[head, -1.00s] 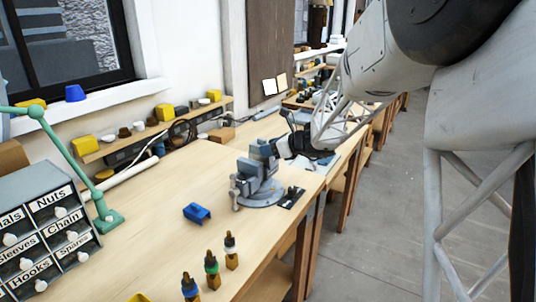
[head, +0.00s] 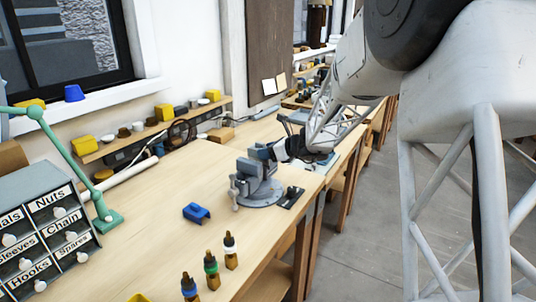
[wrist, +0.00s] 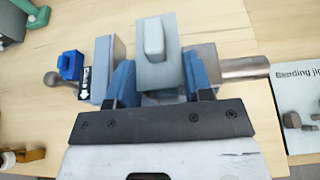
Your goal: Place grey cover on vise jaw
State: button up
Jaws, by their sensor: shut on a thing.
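My gripper (wrist: 158,88) is shut on the grey cover (wrist: 154,52), a light grey block with a raised tab between the two blue fingers. The vise (head: 258,188) stands on the bench near its right edge. In the head view my gripper (head: 278,151) is at the top of the vise. In the wrist view one vise jaw (wrist: 104,66), with a white arrow label, is just left of the cover. The cover is over the vise; whether it touches or sits on the other jaw is hidden. A blue cover (head: 197,213) lies on the bench left of the vise.
Several dropper bottles (head: 211,268) stand at the front of the bench. A labelled drawer cabinet (head: 45,225) and a green lamp (head: 108,219) are at left. A bending jig plate (wrist: 295,90) lies right of the vise. The bench (head: 155,240) between is clear.

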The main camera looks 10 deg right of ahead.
jog(key=shift+f, duration=0.5)
jog(key=shift+f, duration=0.15)
jog(key=o, duration=1)
jog(key=shift+c, duration=0.2)
jog(key=shift+s+d+r, duration=0.3)
jog(key=shift+d+r, duration=0.05)
jog(key=v, duration=1.1)
jog(key=shift+s+f, duration=0.1)
jog(key=shift+s, duration=0.05)
